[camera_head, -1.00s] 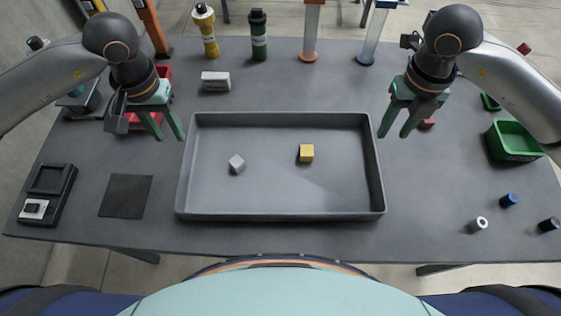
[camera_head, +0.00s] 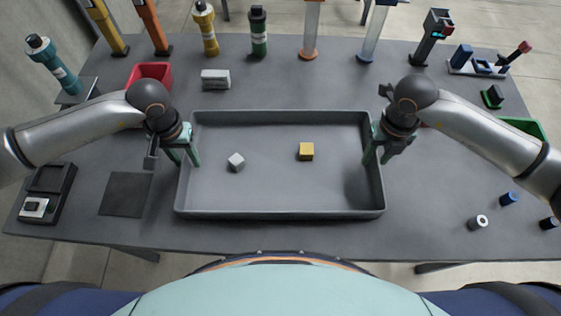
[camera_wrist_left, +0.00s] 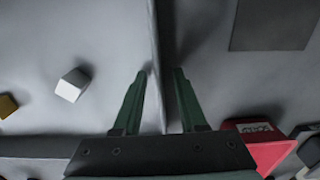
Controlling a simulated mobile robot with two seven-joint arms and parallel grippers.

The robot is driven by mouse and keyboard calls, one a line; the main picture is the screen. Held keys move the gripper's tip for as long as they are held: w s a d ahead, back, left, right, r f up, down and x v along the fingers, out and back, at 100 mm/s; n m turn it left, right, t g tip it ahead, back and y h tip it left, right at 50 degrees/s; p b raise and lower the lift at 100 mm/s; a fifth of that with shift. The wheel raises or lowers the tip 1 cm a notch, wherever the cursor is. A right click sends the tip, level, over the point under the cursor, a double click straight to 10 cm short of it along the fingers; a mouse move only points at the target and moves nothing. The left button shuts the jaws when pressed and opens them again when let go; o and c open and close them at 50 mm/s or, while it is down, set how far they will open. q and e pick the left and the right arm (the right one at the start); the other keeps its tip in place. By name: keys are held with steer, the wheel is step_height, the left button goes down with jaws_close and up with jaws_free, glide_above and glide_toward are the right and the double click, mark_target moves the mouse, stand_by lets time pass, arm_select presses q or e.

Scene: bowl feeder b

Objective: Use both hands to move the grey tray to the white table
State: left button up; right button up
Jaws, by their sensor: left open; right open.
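The grey tray (camera_head: 280,212) lies on the dark grey table in front of me, with a white-grey cube (camera_head: 236,162) and a yellow cube (camera_head: 306,151) inside it. My left gripper (camera_head: 183,162) is open at the tray's left wall. In the left wrist view its fingers (camera_wrist_left: 160,75) stand on either side of the wall, which also shows there (camera_wrist_left: 155,45). My right gripper (camera_head: 374,160) is open at the tray's right wall, apparently with a finger on each side. No white table is in view.
A red bin (camera_head: 150,74) and a white-grey block (camera_head: 215,79) lie behind the tray. A green bin (camera_head: 523,128) is partly hidden by my right arm. A dark square mat (camera_head: 126,194) lies left, and small cylinders (camera_head: 478,222) lie right. Several coloured bottles and posts line the back edge.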

arm_select(q)
steer(key=shift+c, duration=0.3)
arm_select(e)
steer(key=shift+c, duration=0.3)
arm_select(q)
jaws_close()
arm_select(e)
jaws_close()
arm_select(q)
steer(key=shift+r, duration=0.1)
arm_select(e)
steer(key=shift+r, duration=0.1)
stand_by(0.4)
